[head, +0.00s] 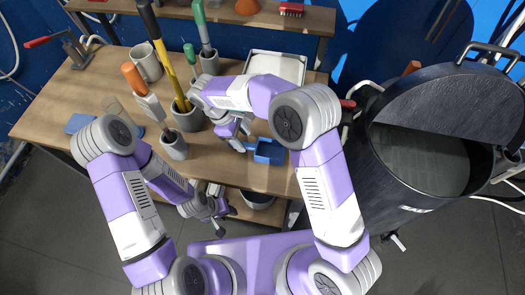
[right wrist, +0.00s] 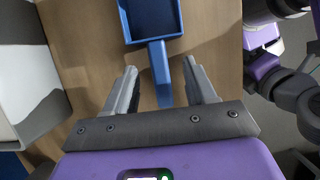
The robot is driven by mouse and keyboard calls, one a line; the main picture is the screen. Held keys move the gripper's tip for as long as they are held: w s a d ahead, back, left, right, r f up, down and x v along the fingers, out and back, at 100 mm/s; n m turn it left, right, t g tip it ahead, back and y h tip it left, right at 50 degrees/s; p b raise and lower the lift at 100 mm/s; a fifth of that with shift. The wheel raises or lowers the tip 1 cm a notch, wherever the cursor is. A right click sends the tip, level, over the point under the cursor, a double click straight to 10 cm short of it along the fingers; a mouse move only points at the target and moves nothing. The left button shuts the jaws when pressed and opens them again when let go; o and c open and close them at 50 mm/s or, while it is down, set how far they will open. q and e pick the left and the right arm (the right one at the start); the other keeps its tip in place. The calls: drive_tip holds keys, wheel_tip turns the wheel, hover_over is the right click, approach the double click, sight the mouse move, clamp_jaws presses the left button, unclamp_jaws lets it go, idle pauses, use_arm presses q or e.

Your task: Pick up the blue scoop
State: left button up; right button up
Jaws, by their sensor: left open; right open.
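The blue scoop (head: 268,152) lies on the wooden table near its front edge, its pan toward the right in the head view. In the right wrist view the scoop (right wrist: 159,58) has its pan at the top and its handle running down between my fingers. My right gripper (head: 238,143) is open over the handle; in the right wrist view its fingers (right wrist: 160,68) stand apart on either side of the handle, with gaps showing. My left gripper (head: 219,212) is open and empty, low in front of the table edge.
Grey pots (head: 174,146) with upright tools stand left of my right gripper. A white tray (head: 277,67) is behind it. A large dark tank (head: 372,150) with a raised lid stands right of the table (head: 60,110). A blue block (head: 80,123) lies at the left.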

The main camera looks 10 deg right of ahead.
sight(248, 145)
drive_tip(key=b+x, duration=0.1)
drive_tip(key=x, duration=0.4)
drive_tip(key=shift+w+b, duration=0.15)
drive_tip(key=shift+b, duration=0.2)
drive_tip(key=shift+r, duration=0.15)
clamp_jaws()
